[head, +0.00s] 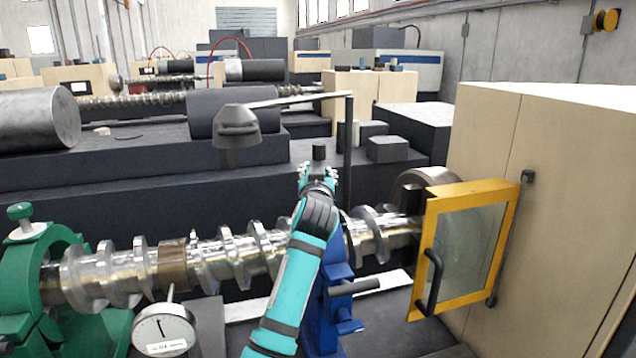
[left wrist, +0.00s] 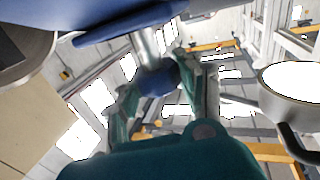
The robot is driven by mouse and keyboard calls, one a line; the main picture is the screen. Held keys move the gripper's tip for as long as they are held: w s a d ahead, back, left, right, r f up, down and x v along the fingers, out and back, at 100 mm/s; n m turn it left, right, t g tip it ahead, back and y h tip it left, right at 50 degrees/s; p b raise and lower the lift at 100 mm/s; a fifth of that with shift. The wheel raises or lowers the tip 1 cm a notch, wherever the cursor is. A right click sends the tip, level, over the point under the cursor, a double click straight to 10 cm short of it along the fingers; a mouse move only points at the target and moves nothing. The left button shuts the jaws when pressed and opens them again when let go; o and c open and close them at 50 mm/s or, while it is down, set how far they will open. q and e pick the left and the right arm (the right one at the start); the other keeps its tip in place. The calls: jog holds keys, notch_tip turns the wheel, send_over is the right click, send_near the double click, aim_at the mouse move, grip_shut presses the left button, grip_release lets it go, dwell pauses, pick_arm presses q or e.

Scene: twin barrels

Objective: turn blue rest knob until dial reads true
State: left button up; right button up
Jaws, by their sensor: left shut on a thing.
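The blue rest (head: 330,290) stands under the shiny crankshaft-like shaft, partly hidden by my teal left arm. My left gripper (head: 318,172) is above it in the head view. In the left wrist view its two fingers (left wrist: 160,88) are shut on the dark blue knob (left wrist: 157,80), which sits on a metal stem. The head view does not clearly show the knob. The round white dial (head: 165,330) sits at the lower left below a bronze band on the shaft; its thin needle points roughly upward, and its markings are too small to read. My right gripper is not in view.
A green rest (head: 38,270) with its own green knob (head: 20,212) holds the shaft's left end. A yellow-framed door (head: 468,245) stands to the right by a beige cabinet (head: 560,180). A lamp (head: 238,125) hangs behind the shaft, left of my gripper.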

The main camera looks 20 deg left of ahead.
pick_arm(q)
jog(key=shift+f+y, duration=0.25)
jog(key=shift+y, duration=0.05)
dwell(0.6)
jog(key=o, duration=0.8)
jog(key=shift+c, duration=0.2)
jog(key=o, duration=0.5)
jog(key=shift+s+r, duration=0.1)
jog(key=shift+r, duration=0.1)
jog(key=shift+s+d, duration=0.1)
jog(key=v, duration=1.2)
jog(key=shift+r, duration=0.15)
